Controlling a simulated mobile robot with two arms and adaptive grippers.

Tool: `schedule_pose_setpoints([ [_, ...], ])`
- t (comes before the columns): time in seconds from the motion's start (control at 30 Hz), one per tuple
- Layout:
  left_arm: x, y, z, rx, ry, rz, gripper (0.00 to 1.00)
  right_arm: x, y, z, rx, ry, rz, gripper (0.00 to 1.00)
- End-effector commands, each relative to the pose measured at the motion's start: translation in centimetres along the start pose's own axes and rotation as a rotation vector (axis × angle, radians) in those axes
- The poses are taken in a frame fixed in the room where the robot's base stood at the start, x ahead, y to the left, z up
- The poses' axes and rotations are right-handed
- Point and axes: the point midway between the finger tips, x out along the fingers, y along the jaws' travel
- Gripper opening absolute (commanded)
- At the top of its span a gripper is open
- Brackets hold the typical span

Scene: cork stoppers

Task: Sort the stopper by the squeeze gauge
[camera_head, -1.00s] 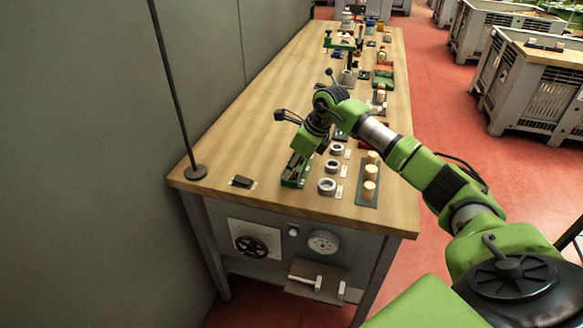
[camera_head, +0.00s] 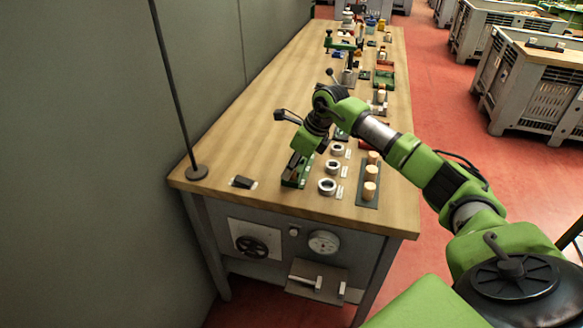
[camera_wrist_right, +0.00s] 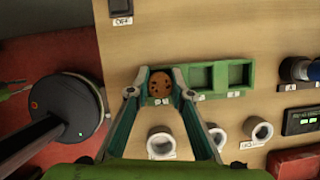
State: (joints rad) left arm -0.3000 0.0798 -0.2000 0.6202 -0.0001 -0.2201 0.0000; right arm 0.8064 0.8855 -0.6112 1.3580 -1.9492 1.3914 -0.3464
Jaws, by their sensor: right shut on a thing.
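My right gripper (camera_wrist_right: 161,78) is shut on a brown, speckled cork stopper (camera_wrist_right: 160,84), seen end-on between the fingertips. The stopper is at the left end of a green tray (camera_wrist_right: 217,93) with square compartments; the other compartments in view look empty. I cannot tell whether the stopper rests in its compartment or hangs just above. In the head view the right gripper (camera_head: 296,168) points down at the near left of the bench, and the stopper is hidden. My left gripper is not in view.
Grey rings (camera_head: 327,186) stand right of the tray on the wooden bench (camera_head: 240,130). Several light corks (camera_head: 369,189) stand on a dark mat beside them. A black rod on a round base (camera_head: 196,172) rises at the left edge. A round dial (camera_head: 323,241) is on the bench front.

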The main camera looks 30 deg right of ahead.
Motion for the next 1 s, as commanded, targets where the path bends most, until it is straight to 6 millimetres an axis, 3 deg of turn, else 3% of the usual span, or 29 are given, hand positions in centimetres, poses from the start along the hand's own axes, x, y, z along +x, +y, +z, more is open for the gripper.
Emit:
schedule_pose_setpoints([
  [0.03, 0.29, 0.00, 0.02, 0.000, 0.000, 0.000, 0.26, 2.12, 0.76, -2.19, 0.003, 0.056, 0.020, 0.11],
  [0.4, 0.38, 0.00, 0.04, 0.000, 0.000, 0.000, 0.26, 2.03, 0.64, -2.31, 0.003, 0.055, 0.019, 0.11],
  [0.43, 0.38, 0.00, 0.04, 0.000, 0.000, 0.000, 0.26, 2.03, 0.63, -2.32, 0.003, 0.055, 0.019, 0.28],
  [0.5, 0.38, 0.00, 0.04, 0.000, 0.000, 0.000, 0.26, 2.03, 0.62, -2.32, 0.004, 0.055, 0.019, 0.40],
  [1.0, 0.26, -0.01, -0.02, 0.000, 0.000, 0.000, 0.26, 1.74, 0.29, -2.49, 0.006, 0.058, 0.013, 0.40],
])
